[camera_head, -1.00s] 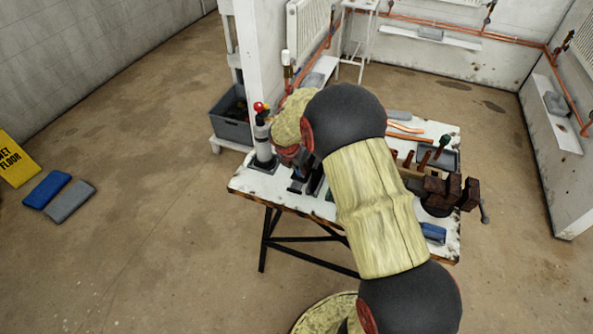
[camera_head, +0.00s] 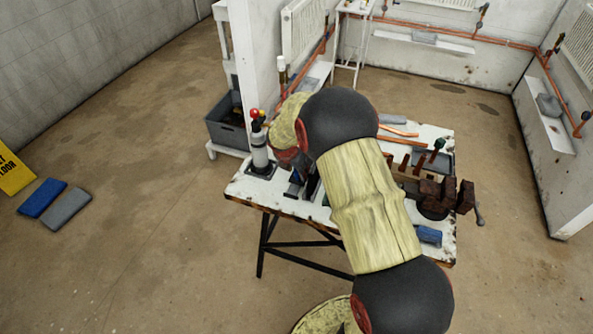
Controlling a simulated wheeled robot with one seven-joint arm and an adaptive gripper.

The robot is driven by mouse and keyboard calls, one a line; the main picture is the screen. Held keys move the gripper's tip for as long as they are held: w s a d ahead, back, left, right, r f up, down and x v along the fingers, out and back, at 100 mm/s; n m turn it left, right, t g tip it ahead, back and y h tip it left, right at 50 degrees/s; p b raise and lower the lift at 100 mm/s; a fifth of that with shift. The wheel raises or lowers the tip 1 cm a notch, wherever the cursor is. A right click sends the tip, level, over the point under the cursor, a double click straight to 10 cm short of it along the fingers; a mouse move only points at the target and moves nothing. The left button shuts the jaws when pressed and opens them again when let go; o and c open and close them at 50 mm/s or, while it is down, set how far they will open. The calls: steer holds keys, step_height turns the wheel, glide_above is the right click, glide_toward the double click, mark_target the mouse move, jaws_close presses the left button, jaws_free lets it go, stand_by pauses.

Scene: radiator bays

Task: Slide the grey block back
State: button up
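Several grey pieces are in view, and I cannot tell which is the grey block meant. One grey block (camera_head: 548,105) rests on the white ledge (camera_head: 556,132) of the right wall. Another grey piece (camera_head: 424,38) lies on the back wall's ledge. A small flat grey piece (camera_head: 392,119) lies at the worktable's far edge. A flat grey pad (camera_head: 67,208) lies on the floor at left. My arm reaches over the worktable (camera_head: 256,194). Dark finger-like parts (camera_head: 303,184) show below its end, perhaps my gripper; its opening is unclear and my arm hides much of it.
A torch-like canister (camera_head: 259,150) stands at the table's left end, and a rusty vise (camera_head: 440,193) is at its right. A grey crate (camera_head: 228,125) sits by the white post (camera_head: 246,60). A blue pad (camera_head: 42,197) and yellow sign (camera_head: 14,170) are left. Open floor surrounds the table.

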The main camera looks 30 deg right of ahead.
steer(key=v, duration=1.2)
steer(key=shift+d, duration=0.1)
